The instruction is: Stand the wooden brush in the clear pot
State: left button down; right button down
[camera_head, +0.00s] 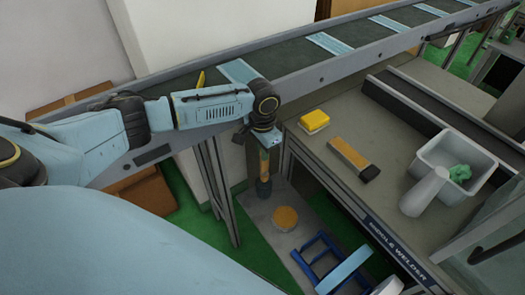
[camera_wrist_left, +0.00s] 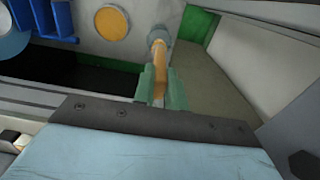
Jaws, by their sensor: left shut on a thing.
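My left gripper (camera_head: 263,150) points down beside the workbench and is shut on the wooden brush (camera_head: 264,163), an orange-brown stick held nearly upright. In the left wrist view the green fingertips (camera_wrist_left: 161,92) sit on either side of the brush (camera_wrist_left: 158,62). At its far end is a small greyish round piece (camera_head: 264,187), which looks like the clear pot; it also shows in the left wrist view (camera_wrist_left: 160,37). The brush's end appears within its outline, but I cannot tell whether it rests on the bottom. My right gripper is not in view.
An orange disc (camera_head: 285,218) lies on the grey low surface, near a blue frame (camera_head: 330,262). On the workbench are a yellow block (camera_head: 313,121), a wooden block with a dark end (camera_head: 352,157), a white cylinder (camera_head: 423,192) and a grey bin (camera_head: 440,153). A conveyor (camera_head: 300,58) runs behind.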

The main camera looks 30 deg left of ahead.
aim_at(263, 172)
pick_arm(q)
notch_tip(263, 172, down, 2)
jog(key=shift+f, duration=0.15)
jog(key=shift+f+b, duration=0.75)
jog(key=shift+f, duration=1.2)
jog(key=c, duration=1.4)
grip_release()
jog(key=shift+o, duration=0.2)
notch_tip(263, 172, up, 13)
jog(key=p, duration=0.2)
jog(key=shift+r+p, duration=0.2)
jog(key=shift+p, duration=0.1)
